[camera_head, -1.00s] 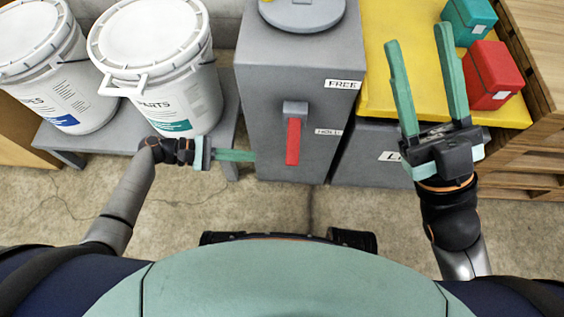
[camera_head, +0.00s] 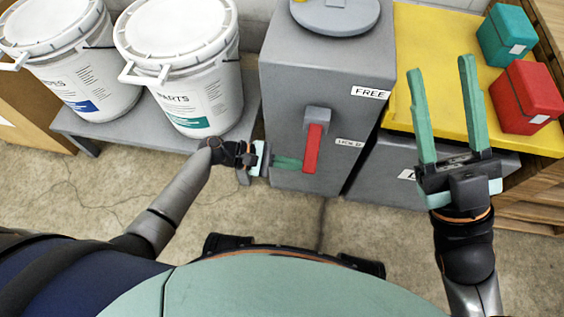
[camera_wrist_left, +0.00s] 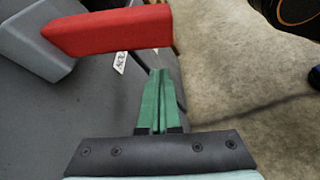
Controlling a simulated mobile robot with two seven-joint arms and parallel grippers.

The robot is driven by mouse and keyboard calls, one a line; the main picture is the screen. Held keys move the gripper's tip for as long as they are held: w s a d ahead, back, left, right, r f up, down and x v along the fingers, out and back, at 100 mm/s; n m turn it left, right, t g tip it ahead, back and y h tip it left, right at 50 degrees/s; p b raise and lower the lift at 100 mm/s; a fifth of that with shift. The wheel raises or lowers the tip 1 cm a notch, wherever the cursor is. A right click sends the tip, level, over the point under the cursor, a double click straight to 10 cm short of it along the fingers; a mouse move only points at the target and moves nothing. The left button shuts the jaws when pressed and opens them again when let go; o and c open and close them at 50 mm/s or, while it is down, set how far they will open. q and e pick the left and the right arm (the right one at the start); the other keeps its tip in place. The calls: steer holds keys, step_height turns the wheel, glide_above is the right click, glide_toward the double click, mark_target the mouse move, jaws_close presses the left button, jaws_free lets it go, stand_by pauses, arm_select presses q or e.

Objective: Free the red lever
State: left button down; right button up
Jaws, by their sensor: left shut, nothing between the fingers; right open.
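The red lever (camera_head: 313,148) hangs down from a grey pivot block (camera_head: 317,114) on the front of a tall grey cabinet (camera_head: 285,85). Labels FREE (camera_head: 371,92) and HOLD (camera_head: 350,142) are to its right; the lever hangs below FREE, near the level of HOLD. My left gripper (camera_head: 299,163) is shut and empty, its fingertips close to the lever's left side in the head view. In the left wrist view the shut fingers (camera_wrist_left: 159,90) are apart from the red lever (camera_wrist_left: 110,32). My right gripper (camera_head: 442,80) is open and empty, over the yellow top.
Two white buckets (camera_head: 185,80) stand on a grey bench (camera_head: 240,112) at left. A yellow surface (camera_head: 432,50) at right bears a teal box (camera_head: 508,35) and a red box (camera_head: 526,97). The concrete floor (camera_head: 330,225) in front is clear.

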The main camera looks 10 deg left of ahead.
mark_target(313, 146)
arm_select(q)
steer(key=shift+s+a+r, duration=0.1)
steer(key=shift+s+r, duration=0.25)
steer(key=shift+r, duration=0.45)
steer(key=shift+s+a+r, duration=0.1)
steer(key=shift+s+r, duration=0.25)
steer(key=shift+r, duration=0.4)
arm_select(e)
steer(key=shift+s+r, duration=0.1)
steer(key=shift+r, duration=0.35)
steer(key=shift+r, duration=0.1)
